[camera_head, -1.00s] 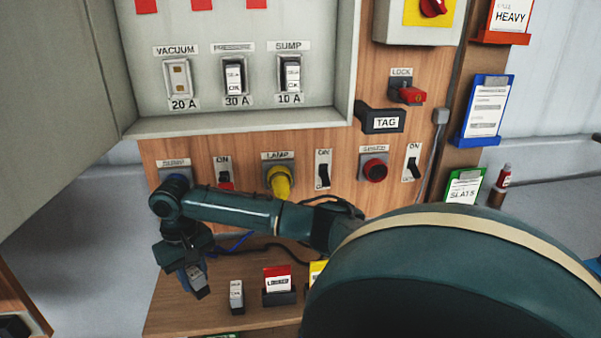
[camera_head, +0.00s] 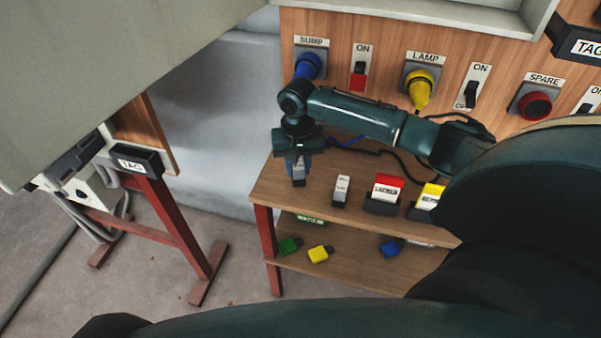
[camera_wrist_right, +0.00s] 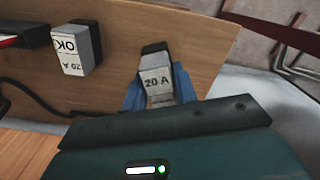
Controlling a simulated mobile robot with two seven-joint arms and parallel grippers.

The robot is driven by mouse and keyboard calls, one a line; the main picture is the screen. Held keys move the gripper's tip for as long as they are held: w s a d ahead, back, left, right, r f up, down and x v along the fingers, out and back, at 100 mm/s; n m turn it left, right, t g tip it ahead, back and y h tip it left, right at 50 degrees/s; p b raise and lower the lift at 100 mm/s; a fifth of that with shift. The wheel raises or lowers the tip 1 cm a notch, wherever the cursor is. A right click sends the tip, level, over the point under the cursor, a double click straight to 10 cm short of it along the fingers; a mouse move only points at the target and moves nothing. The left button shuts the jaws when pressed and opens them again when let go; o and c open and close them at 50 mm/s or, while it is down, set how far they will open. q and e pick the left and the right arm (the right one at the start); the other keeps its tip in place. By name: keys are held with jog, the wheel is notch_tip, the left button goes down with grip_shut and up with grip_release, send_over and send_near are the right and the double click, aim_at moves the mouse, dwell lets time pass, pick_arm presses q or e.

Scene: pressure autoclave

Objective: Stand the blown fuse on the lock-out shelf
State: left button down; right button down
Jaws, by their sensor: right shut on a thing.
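My right gripper (camera_head: 298,158) is shut on a grey fuse (camera_head: 299,174) over the left end of the wooden lock-out shelf (camera_head: 292,201). In the right wrist view the held fuse (camera_wrist_right: 156,82) reads "20 A" and has a dark end; blue fingers flank it. I cannot tell whether it touches the shelf. A second fuse (camera_head: 341,190) stands on the shelf just right of the gripper. It also shows in the right wrist view (camera_wrist_right: 75,48), marked "OK" and "20 A". My left gripper is not in view.
Red (camera_head: 386,188) and yellow (camera_head: 431,196) tags in dark holders stand further right on the shelf. Cables lie behind. Padlocks, one yellow (camera_head: 320,254), lie on the lower shelf. Plugs and switches line the panel above. A red stand (camera_head: 170,226) is at left.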

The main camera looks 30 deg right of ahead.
aim_at(298, 175)
notch_tip(298, 175, down, 4)
jog(key=shift+r, duration=0.15)
jog(key=c, duration=1.1)
grip_release()
jog(key=shift+r, duration=0.1)
